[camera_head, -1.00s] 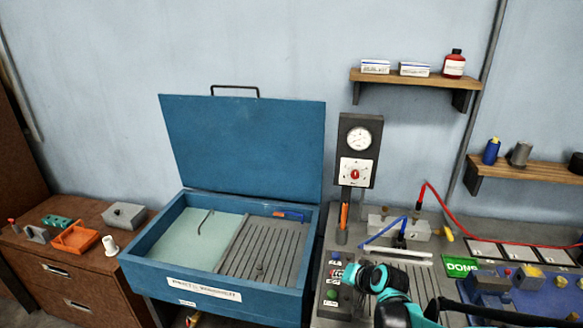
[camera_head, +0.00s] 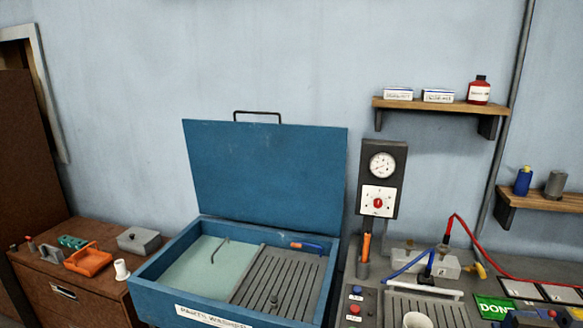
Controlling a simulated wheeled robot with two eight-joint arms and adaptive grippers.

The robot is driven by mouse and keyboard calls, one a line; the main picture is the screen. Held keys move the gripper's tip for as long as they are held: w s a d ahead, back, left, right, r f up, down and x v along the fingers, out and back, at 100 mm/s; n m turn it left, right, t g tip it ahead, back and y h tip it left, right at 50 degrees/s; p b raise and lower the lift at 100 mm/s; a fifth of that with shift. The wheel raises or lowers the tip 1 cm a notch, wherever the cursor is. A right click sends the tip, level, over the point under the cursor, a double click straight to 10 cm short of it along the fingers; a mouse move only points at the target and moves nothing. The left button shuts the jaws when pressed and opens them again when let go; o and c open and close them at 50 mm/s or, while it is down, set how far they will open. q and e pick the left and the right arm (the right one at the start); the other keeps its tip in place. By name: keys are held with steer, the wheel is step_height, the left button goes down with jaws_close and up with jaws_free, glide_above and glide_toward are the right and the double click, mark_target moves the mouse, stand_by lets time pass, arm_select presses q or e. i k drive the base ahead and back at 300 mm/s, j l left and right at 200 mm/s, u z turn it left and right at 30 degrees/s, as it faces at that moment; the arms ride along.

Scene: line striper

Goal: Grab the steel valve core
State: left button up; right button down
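A small grey metal piece (camera_head: 273,301) stands on the slotted drain rack (camera_head: 292,272) inside the open blue parts washer (camera_head: 160,298). It may be the steel valve core, but it is too small to tell for certain. Neither of my grippers shows in the camera_head view. Whether either one holds anything is hidden.
The washer's lid (camera_head: 265,170) stands up. A bent spout (camera_head: 220,250) and a blue-and-orange brush (camera_head: 307,246) are in the basin. A gauge post (camera_head: 380,180) rises to its right. An orange tray (camera_head: 88,260) lies on the brown cabinet (camera_head: 70,300).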

mark_target(273, 301)
steer(key=i+j+z, duration=0.2)
steer(key=z, duration=0.15)
steer(key=i+j+z, duration=0.65)
steer(key=k+j, duration=0.05)
steer(key=k, duration=0.05)
